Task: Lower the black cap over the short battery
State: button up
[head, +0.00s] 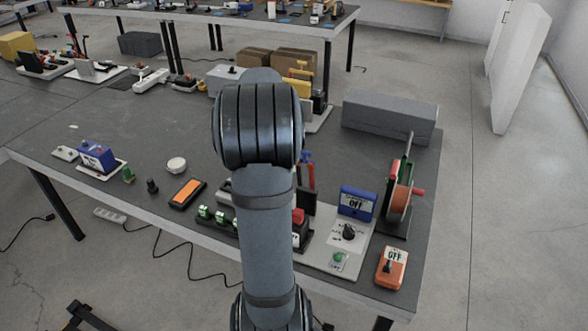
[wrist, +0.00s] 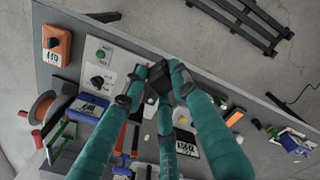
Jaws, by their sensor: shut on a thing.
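My gripper (wrist: 158,80), with teal fingers, is shut on a small black block-like piece, which looks like the black cap (wrist: 158,76). It holds this above the table, near the front edge. The fingers cover part of the piece, and its height above what lies below is unclear. In the head view my arm hides the gripper and cap. I cannot pick out the short battery for certain. Green pieces with white tops (head: 204,212) stand in a dark holder left of my arm; a small green piece (head: 128,175) and a small black piece (head: 152,186) stand further left.
An orange-faced meter (head: 187,193) lies left of my arm. To the right are a pale panel with a black knob (head: 348,232), a blue OFF box (head: 357,203), an orange switch box (head: 391,268) and an orange spool (head: 399,203).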

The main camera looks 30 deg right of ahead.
jog(key=w+d+f+n+p, duration=0.2)
jog(key=w+d+p, duration=0.3)
jog(key=w, duration=0.1)
jog(key=w+d+f+n+p, duration=0.2)
jog(key=w+d+n+p, duration=0.1)
jog(key=w+d+p, duration=0.1)
jog(key=shift+w+d+f+p, duration=0.25)
jog(key=shift+w+d+p, duration=0.2)
jog(key=shift+w, duration=0.7)
jog(key=shift+n, duration=0.4)
jog(key=shift+f+b, duration=2.4)
jog(key=shift+f, duration=0.5)
jog(key=shift+f+b, duration=1.85)
jog(key=shift+f, duration=0.2)
jog(key=o, duration=0.9)
